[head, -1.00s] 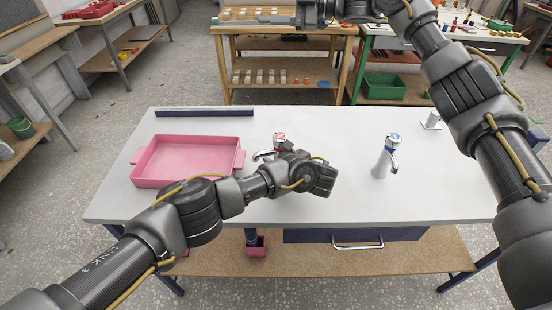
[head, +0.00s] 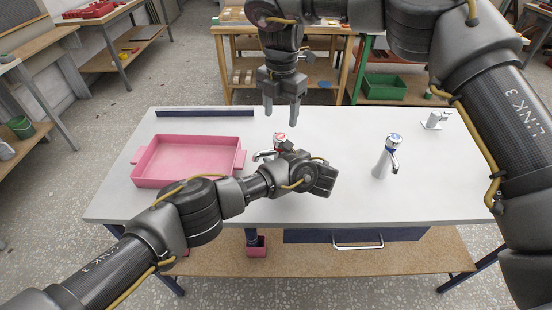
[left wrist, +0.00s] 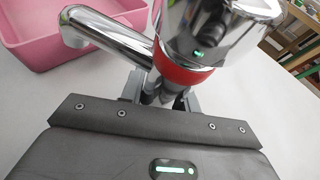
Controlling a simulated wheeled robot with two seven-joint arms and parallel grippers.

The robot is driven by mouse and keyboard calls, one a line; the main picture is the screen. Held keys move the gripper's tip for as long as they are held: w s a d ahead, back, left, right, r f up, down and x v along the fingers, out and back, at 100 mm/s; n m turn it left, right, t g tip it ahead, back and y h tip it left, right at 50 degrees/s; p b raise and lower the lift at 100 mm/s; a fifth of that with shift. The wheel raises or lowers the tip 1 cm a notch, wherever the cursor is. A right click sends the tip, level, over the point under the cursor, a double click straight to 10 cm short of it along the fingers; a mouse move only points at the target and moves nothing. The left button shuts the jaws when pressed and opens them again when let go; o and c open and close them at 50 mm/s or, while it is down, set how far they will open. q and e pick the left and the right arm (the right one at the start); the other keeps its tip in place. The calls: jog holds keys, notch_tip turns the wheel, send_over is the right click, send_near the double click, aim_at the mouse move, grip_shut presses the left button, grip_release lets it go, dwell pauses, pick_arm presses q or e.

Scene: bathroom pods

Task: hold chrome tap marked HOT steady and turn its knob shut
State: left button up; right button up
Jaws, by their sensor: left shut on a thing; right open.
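The chrome tap with a red-marked knob (head: 280,138) stands upright on the white table, its spout pointing left; the word on the knob is too small to read. In the left wrist view the chrome tap (left wrist: 190,45) fills the top, with a red ring round its body and the spout at left. My left gripper (left wrist: 165,95) is shut on the tap's body below the red ring. In the head view my left wrist hides the tap's lower part and the fingers. My right gripper (head: 281,112) is open and empty, pointing down above and behind the knob.
A pink tray (head: 135,172) lies left of the tap. A blue-marked chrome tap (head: 384,162) stands to the right, and a small chrome fitting (head: 434,121) is at the back right. A dark strip (head: 205,113) lies along the back edge.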

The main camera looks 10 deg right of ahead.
aim_at(281, 136)
pick_arm(q)
jog(key=shift+d, duration=0.1)
pick_arm(e)
jog(key=shift+f, duration=4.5)
jog(key=c, duration=0.8)
jog(key=shift+m, duration=0.9)
jog(key=o, duration=0.4)
jog(key=shift+m, duration=0.6)
jog(key=shift+c, duration=0.2)
jog(key=o, duration=0.4)
jog(key=shift+o, duration=0.2)
jog(key=shift+r, duration=0.1)
